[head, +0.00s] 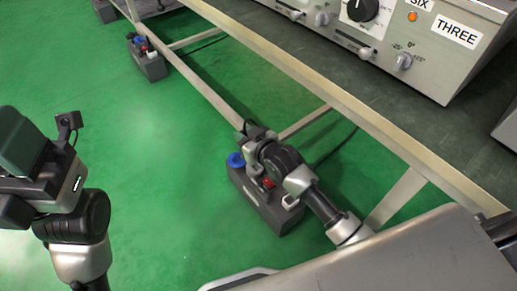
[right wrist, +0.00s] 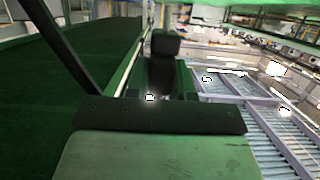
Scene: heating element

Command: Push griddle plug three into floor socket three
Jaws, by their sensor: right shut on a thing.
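A dark floor socket box (head: 250,196) stands on the green floor below the bench, with a blue socket or plug (head: 235,160) and a red one (head: 268,183) on its top. My right gripper (head: 250,137) is at the back end of this box and shut; the plug it holds is mostly hidden by the gripper and wrist. I cannot tell whether the plug touches a socket. The griddle marked THREE (head: 455,33) stands on the bench. In the right wrist view dark and pale parts fill the foreground and no plug is clear. My left gripper (head: 25,150) is at the left edge, its jaws unclear.
A second socket box (head: 150,66) with blue, red and white parts stands farther back. The metal bench rail (head: 300,72) runs diagonally above my right arm, and a bench leg brace (head: 395,197) is close to it. The green floor at left centre is clear.

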